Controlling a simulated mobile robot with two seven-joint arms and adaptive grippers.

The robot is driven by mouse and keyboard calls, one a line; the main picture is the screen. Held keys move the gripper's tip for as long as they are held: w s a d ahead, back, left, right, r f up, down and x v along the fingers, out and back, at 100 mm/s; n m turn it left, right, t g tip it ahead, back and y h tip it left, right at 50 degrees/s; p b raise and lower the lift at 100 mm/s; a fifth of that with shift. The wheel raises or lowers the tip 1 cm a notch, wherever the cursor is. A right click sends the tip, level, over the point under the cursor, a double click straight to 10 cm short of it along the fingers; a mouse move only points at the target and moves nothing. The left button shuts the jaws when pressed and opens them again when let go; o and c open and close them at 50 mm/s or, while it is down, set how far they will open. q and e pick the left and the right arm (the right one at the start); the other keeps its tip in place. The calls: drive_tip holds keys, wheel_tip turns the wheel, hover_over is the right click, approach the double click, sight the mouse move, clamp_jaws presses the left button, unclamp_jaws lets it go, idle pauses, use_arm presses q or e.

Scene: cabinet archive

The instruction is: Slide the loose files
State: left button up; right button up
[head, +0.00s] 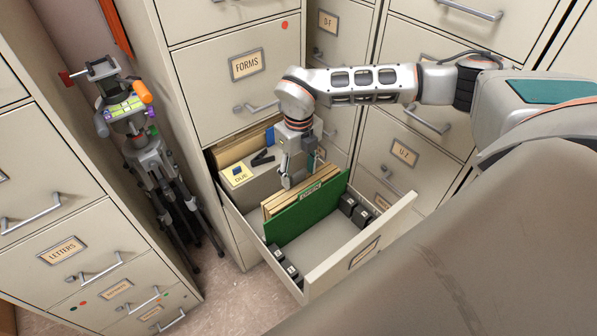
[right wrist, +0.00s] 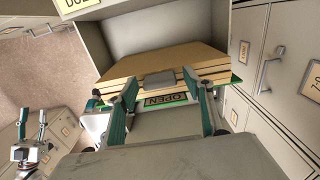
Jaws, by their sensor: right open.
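The loose files stand in an open drawer (head: 232,222): a green folder (head: 308,212) in front and several tan folders (head: 272,207) just behind it. The tan folders also show in the right wrist view (right wrist: 160,64), with an upside-down "OPEN" label (right wrist: 166,99) on the green folder. My right gripper (head: 291,178) points down at the back side of the files. In the right wrist view its two fingers are apart (right wrist: 160,92), with a grey piece between them against the folders. I cannot tell whether the fingers touch the files. My left gripper is out of view.
A grey block with a yellow "DUE" note (head: 239,174) and a black item (head: 263,158) stands behind the files. A tripod (head: 160,165) stands left, between cabinets. Bare drawer floor (head: 318,240) lies before the green folder.

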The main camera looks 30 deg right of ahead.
drive_tip(key=shift+f, duration=0.15)
clamp_jaws()
drive_tip(key=w+b, duration=0.1)
drive_tip(key=w, duration=0.8)
drive_tip(key=shift+w+a, duration=0.2)
drive_tip(key=shift+a, duration=0.2)
unclamp_jaws()
wheel_tip(320, 180, up, 12)
